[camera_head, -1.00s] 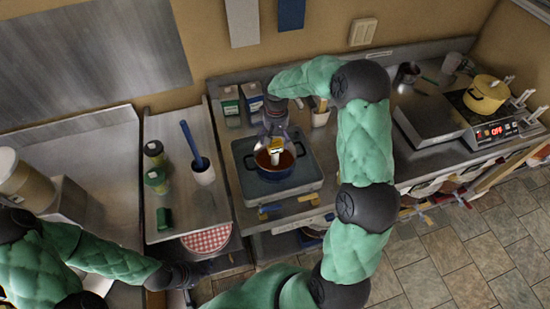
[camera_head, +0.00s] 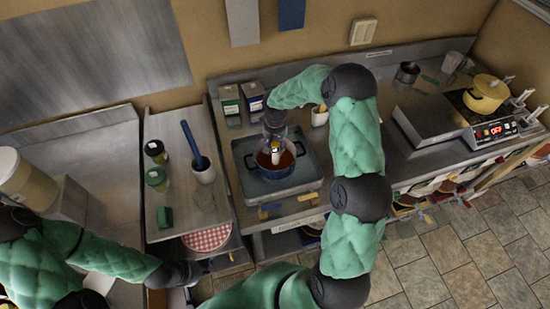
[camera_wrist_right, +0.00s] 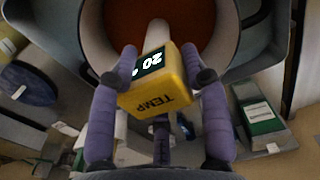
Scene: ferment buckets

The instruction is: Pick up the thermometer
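The thermometer (camera_wrist_right: 158,85) has a yellow body with a dark display reading 20, the word TEMP and a white probe. It also shows in the head view (camera_head: 275,149). In the right wrist view its body fills the gap between the fingers of my right gripper (camera_wrist_right: 160,72), which appear to press on both its sides.
A yellow pot (camera_head: 486,92) is far right.

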